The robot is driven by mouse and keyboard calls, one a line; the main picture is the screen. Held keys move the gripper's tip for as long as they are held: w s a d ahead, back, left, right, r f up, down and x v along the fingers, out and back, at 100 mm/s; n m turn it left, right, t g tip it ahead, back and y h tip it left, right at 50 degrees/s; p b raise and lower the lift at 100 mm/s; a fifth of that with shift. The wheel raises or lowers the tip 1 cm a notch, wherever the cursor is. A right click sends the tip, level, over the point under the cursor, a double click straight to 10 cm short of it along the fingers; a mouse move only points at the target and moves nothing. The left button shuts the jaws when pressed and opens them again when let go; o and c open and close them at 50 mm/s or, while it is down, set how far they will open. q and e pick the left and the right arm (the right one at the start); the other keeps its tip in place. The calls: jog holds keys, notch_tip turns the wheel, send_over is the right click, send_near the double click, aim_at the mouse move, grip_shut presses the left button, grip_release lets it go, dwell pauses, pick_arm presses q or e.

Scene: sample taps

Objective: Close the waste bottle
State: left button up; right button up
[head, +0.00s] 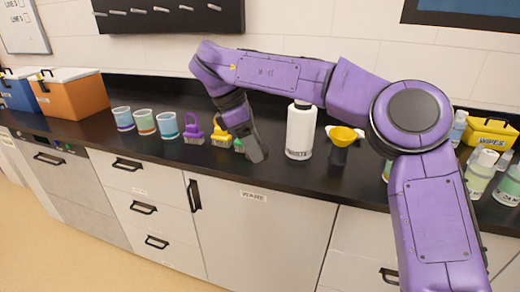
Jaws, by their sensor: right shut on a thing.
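The waste bottle (300,132) is a white bottle with a dark label low on its front, standing upright on the black counter. Its narrow neck shows a dark top; I cannot tell at this size whether that is an open mouth or a cap. My right gripper (256,149) points down at the counter just left of the bottle, apart from it. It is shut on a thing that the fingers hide. A green object (238,146), perhaps a brush, shows just left of the fingers. My left gripper is not in view.
Yellow (221,136) and purple (194,131) brushes stand left of my gripper, then three cups (145,122). A yellow funnel (343,136) sits in a dark holder right of the bottle. Several small bottles and a yellow wipes box (491,131) stand far right, partly behind my arm.

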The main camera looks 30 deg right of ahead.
jog(key=shift+s+a+r, duration=0.4)
jog(key=shift+s+a, duration=0.15)
jog(key=a+f+m+g+y, duration=0.1)
jog(key=a+f+m+y, duration=0.1)
jog(key=f+m, duration=0.4)
jog(key=a+f+m+g+y, duration=0.1)
jog(key=a+f+m, duration=0.3)
jog(key=f, duration=0.9)
jog(key=w+m+y, duration=0.1)
jog(key=m, duration=0.1)
jog(key=shift+f+m+g, duration=0.3)
jog(key=shift+f, duration=0.1)
jog(key=shift+a, duration=0.15)
